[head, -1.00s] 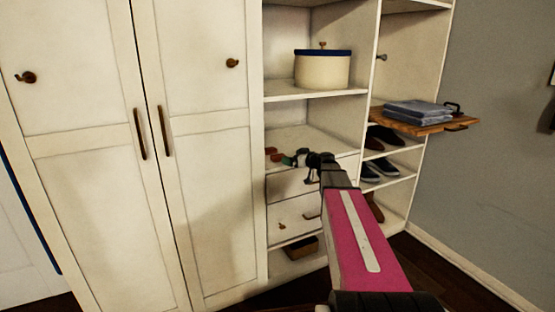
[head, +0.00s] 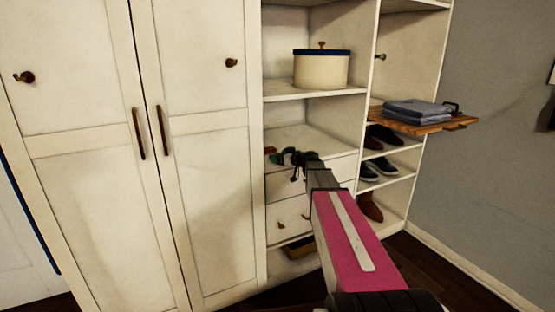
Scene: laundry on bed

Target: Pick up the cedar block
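My pink and grey arm reaches into the middle shelf compartment of the white wardrobe. My gripper (head: 283,157) is at the arm's far end, small and dark, just above the shelf's left front part. A small reddish-brown piece (head: 270,150), possibly the cedar block, lies on the shelf just left of the gripper. I cannot tell whether the gripper touches it. The gripper covers part of that area, and its fingers are too small and dark to show whether they are open or shut.
White drawers (head: 290,218) are below the shelf. A cream round box (head: 321,70) with a blue lid stands on the shelf above. At right, folded blue clothes (head: 416,107) lie on a wooden pull-out board (head: 425,125), with shoes (head: 379,168) below. Closed wardrobe doors (head: 205,180) are at left.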

